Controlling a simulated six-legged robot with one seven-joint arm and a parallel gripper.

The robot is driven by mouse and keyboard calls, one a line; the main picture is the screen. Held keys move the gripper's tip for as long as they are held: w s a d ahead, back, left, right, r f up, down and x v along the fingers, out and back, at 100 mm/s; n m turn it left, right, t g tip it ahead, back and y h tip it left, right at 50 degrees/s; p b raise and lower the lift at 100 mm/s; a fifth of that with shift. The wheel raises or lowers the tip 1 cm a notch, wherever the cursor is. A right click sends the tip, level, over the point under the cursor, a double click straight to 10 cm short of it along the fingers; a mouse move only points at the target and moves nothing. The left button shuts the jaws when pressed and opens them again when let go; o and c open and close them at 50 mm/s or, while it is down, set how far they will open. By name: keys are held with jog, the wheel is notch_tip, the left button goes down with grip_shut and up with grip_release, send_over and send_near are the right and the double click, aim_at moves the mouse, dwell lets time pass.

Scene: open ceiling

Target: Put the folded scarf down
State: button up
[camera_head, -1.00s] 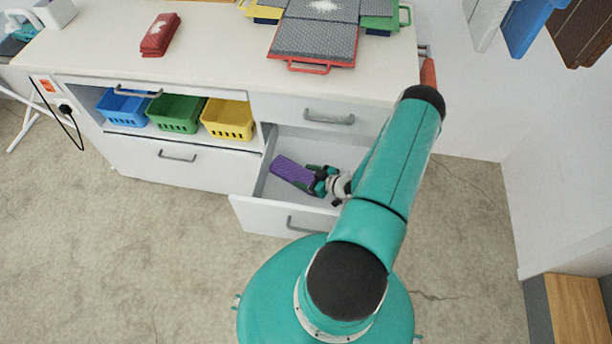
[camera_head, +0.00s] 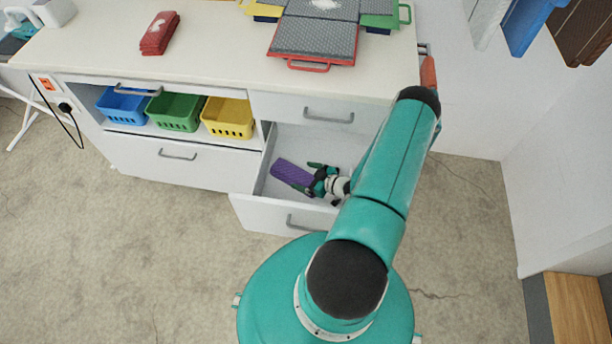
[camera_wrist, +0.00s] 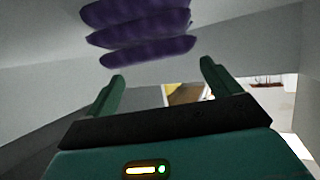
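The purple folded scarf (camera_head: 288,172) lies inside the open lower drawer (camera_head: 262,212) of the white cabinet, towards the drawer's left side. In the wrist view the scarf (camera_wrist: 140,32) shows as several stacked purple folds just beyond the fingertips. My gripper (camera_head: 305,178) is inside the drawer at the scarf's right end. Its fingers (camera_wrist: 162,69) are spread apart with nothing between them. The drawer floor under the scarf is partly hidden by my arm.
A closed drawer (camera_head: 328,116) sits above the open one. Blue, green and yellow baskets (camera_head: 228,118) stand on the shelf to the left. A red folded item (camera_head: 160,33) and grey-topped trays (camera_head: 316,40) lie on the countertop (camera_head: 215,50).

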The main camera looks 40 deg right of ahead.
jog(key=shift+r, duration=0.4)
jog(key=v, duration=1.2)
jog(key=shift+r, duration=0.3)
jog(key=shift+w, duration=0.15)
